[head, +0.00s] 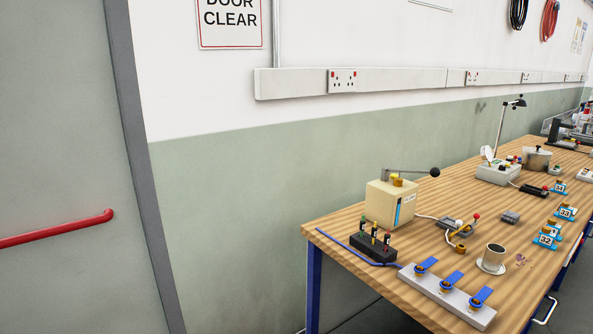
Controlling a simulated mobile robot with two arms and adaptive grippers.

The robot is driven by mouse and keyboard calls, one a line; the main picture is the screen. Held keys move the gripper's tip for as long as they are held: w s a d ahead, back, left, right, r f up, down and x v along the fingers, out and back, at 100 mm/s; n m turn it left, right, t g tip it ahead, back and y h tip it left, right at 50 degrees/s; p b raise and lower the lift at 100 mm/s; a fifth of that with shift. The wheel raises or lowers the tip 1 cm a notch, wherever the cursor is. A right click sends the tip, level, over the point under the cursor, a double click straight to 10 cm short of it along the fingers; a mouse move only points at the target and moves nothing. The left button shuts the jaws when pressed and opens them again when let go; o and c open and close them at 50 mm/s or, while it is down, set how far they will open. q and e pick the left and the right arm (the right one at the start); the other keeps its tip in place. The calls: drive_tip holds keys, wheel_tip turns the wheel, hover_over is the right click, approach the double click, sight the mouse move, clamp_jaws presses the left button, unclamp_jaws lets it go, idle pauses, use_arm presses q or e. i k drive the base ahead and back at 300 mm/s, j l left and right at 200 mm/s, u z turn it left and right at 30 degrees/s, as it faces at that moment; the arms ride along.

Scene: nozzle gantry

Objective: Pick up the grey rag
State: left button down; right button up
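I cannot make out a grey rag in the head view. A small dark grey item (511,217) lies on the workbench (345,222), too small to tell what it is. Neither of my grippers is in view.
The bench runs along the wall from lower middle to the far right. On it stand a cream box with a lever (393,203), a black holder with small bottles (373,246), a white strip with blue tabs (447,296) and a cup on a saucer (494,258). A door with a red bar (55,229) is at left.

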sight(510, 217)
drive_tip(key=z, duration=1.3)
drive_tip(key=i+l, duration=0.75)
drive_tip(key=i+j+u, duration=0.05)
